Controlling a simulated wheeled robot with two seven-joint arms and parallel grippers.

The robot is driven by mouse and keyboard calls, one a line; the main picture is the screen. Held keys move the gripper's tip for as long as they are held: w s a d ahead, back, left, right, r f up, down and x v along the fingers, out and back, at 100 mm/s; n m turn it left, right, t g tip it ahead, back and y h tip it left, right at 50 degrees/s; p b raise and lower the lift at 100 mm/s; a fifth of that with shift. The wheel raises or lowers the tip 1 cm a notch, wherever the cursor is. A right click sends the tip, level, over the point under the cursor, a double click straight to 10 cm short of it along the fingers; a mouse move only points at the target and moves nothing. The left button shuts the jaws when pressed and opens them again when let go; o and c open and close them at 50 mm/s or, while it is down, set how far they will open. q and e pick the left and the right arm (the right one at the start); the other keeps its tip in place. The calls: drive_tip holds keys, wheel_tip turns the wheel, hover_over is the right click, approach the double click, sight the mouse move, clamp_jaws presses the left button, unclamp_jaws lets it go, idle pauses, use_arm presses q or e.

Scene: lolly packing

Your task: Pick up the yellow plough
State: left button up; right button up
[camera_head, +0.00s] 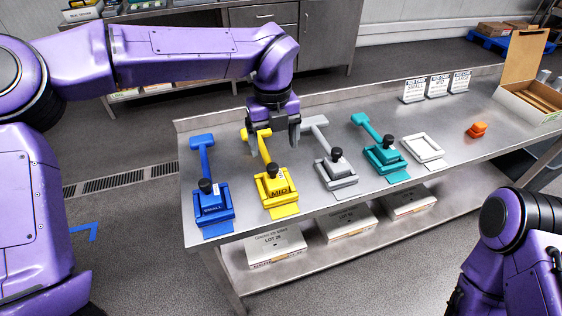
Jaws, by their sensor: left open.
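The yellow plough (264,150) is a T-shaped piece with its crossbar at the back and its stem running toward the front of the steel table. Its front end meets a yellow block marked MID (278,196) with a black knob, so I cannot tell exactly where one ends. My left gripper (272,142) points down over the plough's crossbar, jaws apart, one finger on each side in the picture. The gripper partly hides the crossbar. I cannot tell whether the fingers touch it. My right arm shows at the lower right, but its gripper is out of view.
A blue set (211,197) stands left of the yellow one. A grey set (335,168) and a teal set (384,152) stand to the right. Farther right are a white frame (423,146), an orange piece (476,129), label cards (438,86) and an open carton (528,101).

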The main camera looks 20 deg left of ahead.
sight(274, 164)
use_arm(q)
drive_tip(key=f, duration=0.2)
drive_tip(key=s+f, duration=0.1)
drive_tip(key=f, duration=0.1)
drive_tip(key=shift+f+p, duration=0.3)
drive_tip(key=shift+p, duration=0.1)
drive_tip(key=f, duration=0.2)
drive_tip(key=w+f+p, duration=0.1)
drive_tip(key=f, duration=0.1)
drive_tip(key=shift+w+a+f, duration=0.1)
drive_tip(key=shift+f, duration=0.6)
drive_tip(key=c, duration=1.5)
drive_tip(key=shift+r, duration=0.15)
